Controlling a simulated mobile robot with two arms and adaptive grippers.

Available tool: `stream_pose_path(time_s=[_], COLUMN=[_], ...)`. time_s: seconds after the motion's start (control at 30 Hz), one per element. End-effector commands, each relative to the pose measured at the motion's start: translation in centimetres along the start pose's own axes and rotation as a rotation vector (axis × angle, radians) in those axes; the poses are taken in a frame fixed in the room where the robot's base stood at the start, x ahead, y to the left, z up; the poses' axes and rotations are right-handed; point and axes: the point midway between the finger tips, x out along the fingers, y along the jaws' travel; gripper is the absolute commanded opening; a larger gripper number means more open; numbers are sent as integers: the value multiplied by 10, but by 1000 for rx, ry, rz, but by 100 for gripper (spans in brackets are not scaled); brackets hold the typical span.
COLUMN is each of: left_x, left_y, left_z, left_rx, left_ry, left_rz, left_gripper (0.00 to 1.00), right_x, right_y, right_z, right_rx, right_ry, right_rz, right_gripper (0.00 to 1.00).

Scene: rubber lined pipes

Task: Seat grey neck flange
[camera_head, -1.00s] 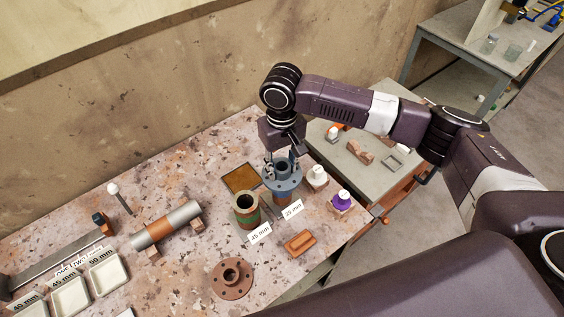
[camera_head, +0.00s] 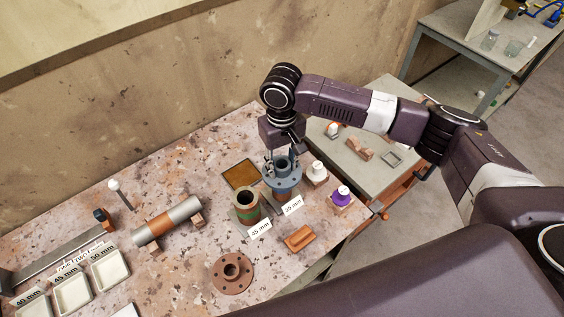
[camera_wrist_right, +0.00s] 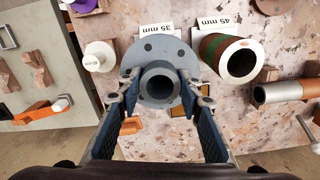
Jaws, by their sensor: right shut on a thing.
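The grey neck flange (camera_head: 281,180) is a blue-grey disc with bolt holes and a raised hollow neck. My right gripper (camera_head: 282,158) points down and is shut on its neck. In the right wrist view the fingers (camera_wrist_right: 162,96) stand on either side of the neck, and the flange (camera_wrist_right: 150,50) lies flat. The flange is directly over the orange-brown pipe (camera_head: 284,197) behind the 35 mm label (camera_head: 292,206). It covers that pipe's top, so I cannot tell whether the two touch. My left gripper is out of view.
A green-banded pipe (camera_head: 246,208) stands just left, by the 45 mm label (camera_head: 260,230). A brown flange (camera_head: 232,272) and an orange block (camera_head: 299,238) lie in front.

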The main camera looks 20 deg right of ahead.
Motion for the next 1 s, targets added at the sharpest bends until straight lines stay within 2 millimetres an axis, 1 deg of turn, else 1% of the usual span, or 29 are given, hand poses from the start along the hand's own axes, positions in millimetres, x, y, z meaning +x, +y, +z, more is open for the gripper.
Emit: stream_pose_path(time_s=[0.1,0.13,0.3,0.57,0.67,0.77,1.0], left_x=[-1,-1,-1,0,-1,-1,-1], left_y=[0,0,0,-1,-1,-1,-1], left_z=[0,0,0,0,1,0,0], left_rx=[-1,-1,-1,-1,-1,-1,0], left_ry=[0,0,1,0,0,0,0], left_rz=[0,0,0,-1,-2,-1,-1], left_gripper=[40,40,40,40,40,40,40], right_x=[0,0,1,2,-3,-16,-68], right_y=[0,0,0,0,0,0,0], right_z=[-1,-1,-1,0,0,-1,-2], right_rx=[0,0,0,0,0,0,0], right_ry=[2,3,2,-1,1,3,5], right_rz=[-1,-1,0,1,0,-1,0], right_gripper=[0,36,54,54,54,54,54])
